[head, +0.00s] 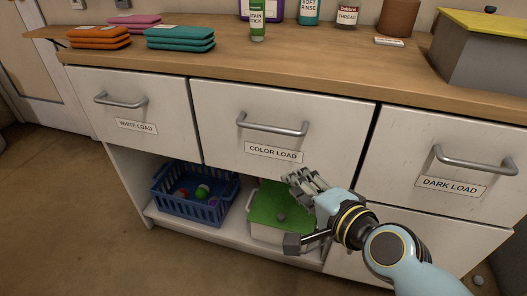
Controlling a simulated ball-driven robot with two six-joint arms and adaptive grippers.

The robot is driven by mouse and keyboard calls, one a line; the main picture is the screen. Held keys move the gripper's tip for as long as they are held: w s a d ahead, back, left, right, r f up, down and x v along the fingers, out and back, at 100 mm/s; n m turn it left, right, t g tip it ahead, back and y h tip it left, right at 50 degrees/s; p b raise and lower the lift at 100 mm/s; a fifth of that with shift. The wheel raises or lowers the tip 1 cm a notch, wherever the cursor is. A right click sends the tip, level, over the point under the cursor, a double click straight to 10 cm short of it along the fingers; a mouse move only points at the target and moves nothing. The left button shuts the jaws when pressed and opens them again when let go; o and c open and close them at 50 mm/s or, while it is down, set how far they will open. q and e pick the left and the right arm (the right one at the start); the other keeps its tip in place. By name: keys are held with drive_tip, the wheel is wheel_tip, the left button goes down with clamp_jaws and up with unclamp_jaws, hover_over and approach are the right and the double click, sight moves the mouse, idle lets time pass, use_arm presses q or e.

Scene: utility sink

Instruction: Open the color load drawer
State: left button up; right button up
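The color load drawer (222,114) is the middle one of three white drawers under the wooden counter, and its front looks closed. It has a grey bar handle (272,129) and a label reading COLOR LOAD (273,152). My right gripper (290,212) is below this drawer's label, in front of the open shelf. Its fingers are spread apart with nothing between them, and it is apart from the handle. My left gripper is not in view.
The white load drawer (165,100) is at left and the dark load drawer (410,140) at right. A blue basket (192,207) and a green-lidded box (265,205) stand on the lower shelf. Folded cloths (180,37), bottles (258,20) and a grey box (480,50) stand on the counter.

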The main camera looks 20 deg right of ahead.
drive_tip(key=m+t, duration=0.2)
approach(267, 130)
drive_tip(key=b+x, duration=0.1)
drive_tip(key=x, duration=0.8)
drive_tip(key=shift+w+d+f, duration=0.1)
drive_tip(key=shift+w+d, duration=0.05)
drive_tip(key=shift+w, duration=0.65)
drive_tip(key=shift+f, duration=0.1)
clamp_jaws()
